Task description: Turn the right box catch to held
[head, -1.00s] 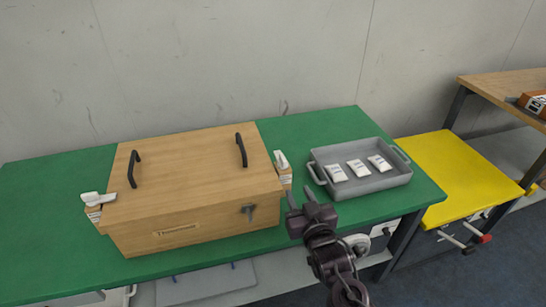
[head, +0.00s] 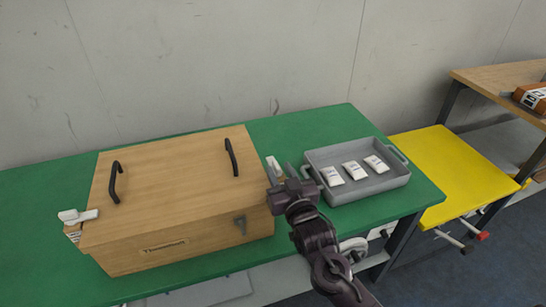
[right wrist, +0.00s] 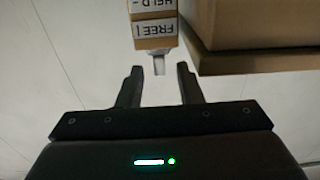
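The wooden box (head: 165,180) stands on the green table (head: 300,127), with two dark handles on its lid. The right box catch (head: 272,166), with a white lever, is at the box's right side, partly hidden by my right gripper (head: 280,172). In the right wrist view, the white lever (right wrist: 159,64) hangs below upside-down "FREE" and "HELD" labels (right wrist: 155,28). My right gripper (right wrist: 157,82) is open there, its fingers on either side of the space just below the lever tip. I cannot tell whether they touch it. My left gripper is out of view.
The left catch (head: 78,217) is at the box's left side. Right of my gripper, a grey tray (head: 345,193) holds white packets. A yellow table (head: 455,175) stands beyond it.

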